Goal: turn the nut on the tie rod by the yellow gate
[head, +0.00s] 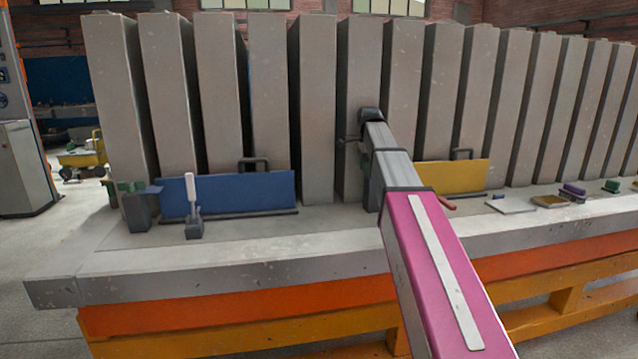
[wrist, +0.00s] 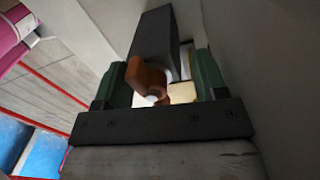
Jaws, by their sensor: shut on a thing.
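The yellow gate (head: 455,177) stands upright on the bench right of my arm in the head view, its left end hidden by the arm. In the wrist view, the copper-brown nut (wrist: 146,76) lies between the green fingers of my gripper (wrist: 157,80). My gripper is shut on the nut; the exact contact faces are hard to see. A dark grey block (wrist: 156,38) stands just beyond the nut. The tie rod itself is not clearly visible. In the head view my arm hides most of the gripper and the nut.
A row of tall grey panels (head: 318,105) stands close behind. A blue gate (head: 235,193) is to the left, with a white-handled tool (head: 192,197) in front. A flat pale plate (head: 511,205) and small parts lie right on the bench (head: 330,240).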

